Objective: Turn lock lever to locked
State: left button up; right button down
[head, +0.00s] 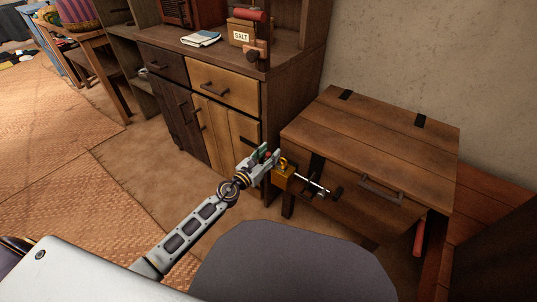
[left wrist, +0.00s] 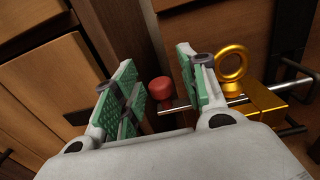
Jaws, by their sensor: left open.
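A brass lock block (head: 284,173) sits at the front left corner of a wooden chest (head: 365,135). A thin metal rod (head: 312,184) runs right from it to a dark end piece. In the left wrist view the brass block (left wrist: 265,104) has a gold ring (left wrist: 232,64) on top. A red knob (left wrist: 162,89) shows between the fingers, with the metal rod (left wrist: 232,110) running from near it behind the right-hand finger toward the block. My left gripper (head: 269,156) is open just left of the block; it also shows in the left wrist view (left wrist: 157,62). Finger contact cannot be told. My right gripper is out of view.
A wooden cabinet (head: 225,85) with drawers and doors stands close behind the gripper, left of the chest. A salt box (head: 241,32) and a book (head: 201,38) are on it. A grey rounded surface (head: 290,265) fills the front.

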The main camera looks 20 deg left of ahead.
pick_arm(q)
grip_shut()
